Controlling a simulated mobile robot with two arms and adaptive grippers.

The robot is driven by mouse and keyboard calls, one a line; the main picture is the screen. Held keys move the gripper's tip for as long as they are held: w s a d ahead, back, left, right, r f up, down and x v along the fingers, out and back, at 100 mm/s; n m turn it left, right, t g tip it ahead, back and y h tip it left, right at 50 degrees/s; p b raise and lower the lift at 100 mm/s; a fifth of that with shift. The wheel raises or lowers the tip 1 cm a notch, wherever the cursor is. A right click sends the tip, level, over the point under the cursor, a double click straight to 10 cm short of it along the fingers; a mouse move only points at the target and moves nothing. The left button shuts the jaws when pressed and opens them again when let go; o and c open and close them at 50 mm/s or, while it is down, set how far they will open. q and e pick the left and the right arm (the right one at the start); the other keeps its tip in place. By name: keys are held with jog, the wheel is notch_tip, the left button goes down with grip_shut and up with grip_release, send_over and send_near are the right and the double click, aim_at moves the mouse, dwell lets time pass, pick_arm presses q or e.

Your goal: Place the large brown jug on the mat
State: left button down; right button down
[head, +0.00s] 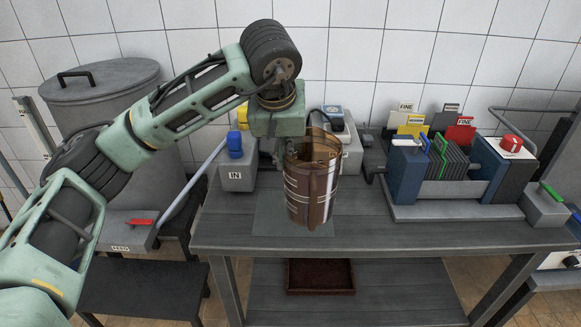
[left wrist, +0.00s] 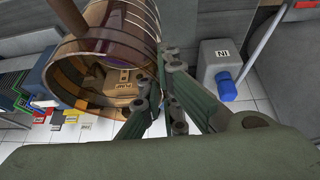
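The large brown jug (head: 325,187) is an open, see-through brown vessel with pale bands. In the head view it stands nearly upright over the right part of a thin grey mat (head: 264,222) on the table. I cannot tell whether its base touches the mat. My left gripper (head: 283,155) is at the jug's upper left side. In the left wrist view, the fingers (left wrist: 160,82) close in at the wall beside the mouth of the jug (left wrist: 120,28), seemingly with the wall between them; the contact is partly hidden. My right gripper is not in view.
A grey box marked IN with a blue cap (head: 236,172) stands left of the mat. A rack unit (head: 440,213) with blue end blocks and dark plates stands on the right. A brown tray (head: 321,277) lies on the lower shelf. The table front (head: 400,240) is clear.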

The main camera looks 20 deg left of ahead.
pick_arm(q)
jog(key=w+a+f+p, duration=0.2)
jog(key=w+a+f, duration=0.4)
jog(key=f, duration=0.3)
jog(key=shift+w+f+p, duration=0.15)
jog(key=shift+w+p, duration=0.2)
jog(key=shift+w, duration=0.5)
jog(key=c, duration=2.5)
grip_release()
jog(key=shift+s+f, duration=0.1)
jog(key=shift+f, duration=0.2)
jog(key=o, duration=0.5)
jog(key=shift+s, duration=0.1)
jog(key=b+v, duration=0.1)
jog(key=v, duration=1.1)
jog(key=shift+r, duration=0.15)
